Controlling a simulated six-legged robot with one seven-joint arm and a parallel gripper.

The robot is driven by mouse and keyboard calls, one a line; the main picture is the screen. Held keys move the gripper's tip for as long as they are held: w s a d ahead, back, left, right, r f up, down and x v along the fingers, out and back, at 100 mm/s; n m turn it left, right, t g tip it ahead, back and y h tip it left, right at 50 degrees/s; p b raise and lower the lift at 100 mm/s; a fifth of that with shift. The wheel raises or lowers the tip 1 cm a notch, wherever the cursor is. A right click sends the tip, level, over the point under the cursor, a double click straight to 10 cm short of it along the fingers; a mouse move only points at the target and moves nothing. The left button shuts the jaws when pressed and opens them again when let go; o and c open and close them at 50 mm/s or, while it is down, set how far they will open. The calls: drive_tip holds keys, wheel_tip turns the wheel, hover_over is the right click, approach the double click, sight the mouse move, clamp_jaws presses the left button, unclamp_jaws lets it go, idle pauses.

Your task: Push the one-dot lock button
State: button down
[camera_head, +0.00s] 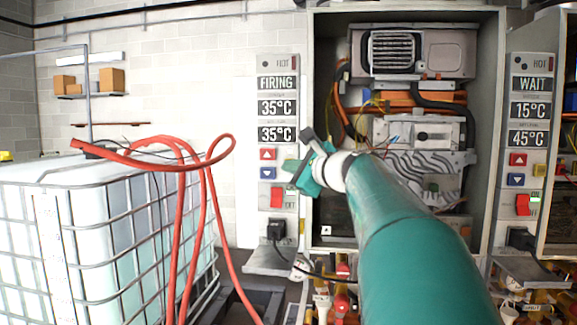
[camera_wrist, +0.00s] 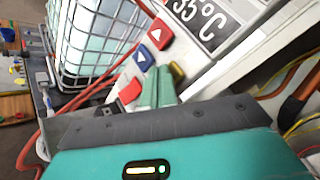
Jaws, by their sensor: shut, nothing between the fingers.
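A yellow button (camera_wrist: 177,70) sits beside the blue down-arrow button (camera_wrist: 143,60) on the left heater's control panel in the wrist view. No dot marking is readable on it, so I cannot tell whether it is the one-dot lock button. In the head view my gripper hides that part of the left panel. My gripper (camera_wrist: 156,72) is shut and empty, its teal fingertips close to the panel just below the yellow button. I cannot tell whether they touch. In the head view my gripper (camera_head: 294,168) is in front of the panel's right edge.
The left panel has a red up-arrow button (camera_head: 268,154) and a red switch (camera_head: 277,197). An open heater cabinet (camera_head: 309,60) is right of it. Another panel with a yellow button (camera_head: 539,170) stands farther right. A caged white tank (camera_head: 95,215) and red hose (camera_head: 177,230) are left.

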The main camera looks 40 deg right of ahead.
drive_tip(key=shift+w+d, duration=0.15)
drive_tip(key=shift+d, duration=0.05)
drive_tip(key=shift+a, duration=0.1)
drive_tip(key=shift+s+a, duration=0.45)
drive_tip(key=shift+a, duration=0.05)
idle(0.4)
drive_tip(key=shift+s+a, duration=0.9)
drive_tip(key=shift+a, duration=0.3)
drive_tip(key=shift+s+a, duration=0.9)
drive_tip(key=shift+a, duration=0.25)
